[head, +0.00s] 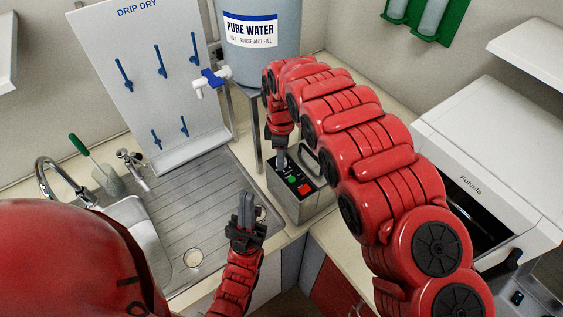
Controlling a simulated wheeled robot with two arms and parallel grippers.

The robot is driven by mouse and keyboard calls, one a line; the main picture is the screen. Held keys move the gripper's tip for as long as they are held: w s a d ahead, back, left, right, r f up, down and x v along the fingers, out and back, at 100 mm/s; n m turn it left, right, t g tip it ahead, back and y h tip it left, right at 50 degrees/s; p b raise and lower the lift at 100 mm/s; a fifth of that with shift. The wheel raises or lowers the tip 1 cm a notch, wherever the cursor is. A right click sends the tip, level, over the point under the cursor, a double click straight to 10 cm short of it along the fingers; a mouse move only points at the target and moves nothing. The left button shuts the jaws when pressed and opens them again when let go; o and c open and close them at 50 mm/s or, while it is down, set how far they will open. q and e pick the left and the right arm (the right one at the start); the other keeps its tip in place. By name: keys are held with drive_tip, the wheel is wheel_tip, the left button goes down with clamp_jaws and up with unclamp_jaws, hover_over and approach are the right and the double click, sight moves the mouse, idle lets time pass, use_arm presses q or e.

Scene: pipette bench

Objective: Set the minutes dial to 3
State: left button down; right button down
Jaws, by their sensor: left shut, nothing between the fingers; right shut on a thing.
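A grey metal box (291,207) stands on the counter below the water tank, with a dark control panel on top. The panel has a green button (291,179) and a red button (305,188). My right gripper (281,163) reaches down to the back left of the panel and is shut on a small part there, seemingly a dial. The fingers hide it, so its marks and setting cannot be read. My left gripper (246,197) is shut and empty, pointing up in front of the drainboard, left of the box and apart from it.
A metal sink (143,232) with a ribbed drainboard (190,200) lies to the left. A pure water tank (262,60) with a tap and a peg board (150,110) stand behind. A white appliance (480,150) is at the right.

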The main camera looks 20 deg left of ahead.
drive_tip(key=shift+m, duration=0.9)
drive_tip(key=m, duration=0.4)
drive_tip(key=shift+w+m, duration=0.1)
drive_tip(key=shift+m, duration=0.2)
drive_tip(key=m, duration=0.6)
drive_tip(key=shift+b, duration=0.35)
drive_tip(key=m, duration=0.6)
drive_tip(key=shift+r+m, duration=0.1)
drive_tip(key=shift+m, duration=0.3)
drive_tip(key=m, duration=0.6)
drive_tip(key=shift+m, duration=0.3)
drive_tip(key=shift+c, duration=2.3)
unclamp_jaws()
